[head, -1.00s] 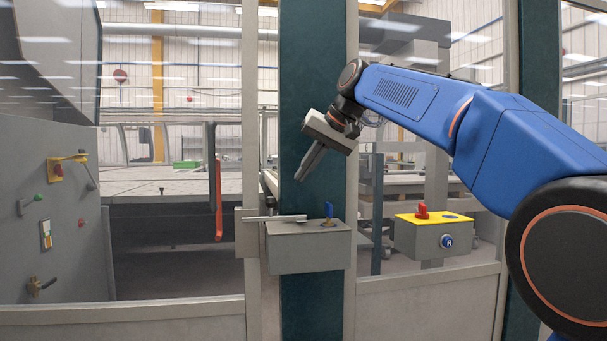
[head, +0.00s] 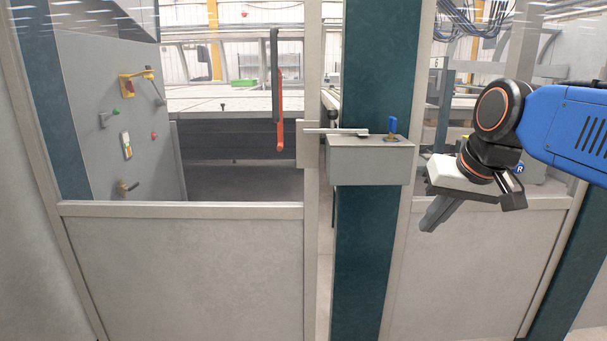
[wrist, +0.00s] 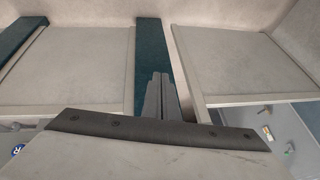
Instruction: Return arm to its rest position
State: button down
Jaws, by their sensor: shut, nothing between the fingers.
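My blue arm (head: 568,125) reaches in from the right edge of the head view. My gripper (head: 432,220) hangs at its end, fingers pointing down and to the left, shut and empty. It is in front of the right fence panel, right of and below the grey lock box, and appears apart from both. In the wrist view my closed fingers (wrist: 160,95) point toward the teal post and the pale panels.
The grey lock box (head: 370,163) with a blue key (head: 392,125) sits on the teal post (head: 358,265). A red handle (head: 280,125) hangs by the window. A control panel (head: 115,120) with levers stands behind the fence at left. The lower left panel (head: 190,270) is unobstructed.

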jog(key=s+d+f, duration=0.2)
jog(key=s+f, duration=0.5)
jog(key=f, duration=0.2)
jog(key=s+d+f+h, duration=0.1)
jog(key=s+d+f, duration=0.1)
jog(key=s+f, duration=0.5)
notch_tip(320, 180, down, 3)
jog(key=shift+s+f+n+g+h, duration=0.15)
jog(key=shift+n+g+h, duration=0.15)
jog(key=shift+n, duration=0.1)
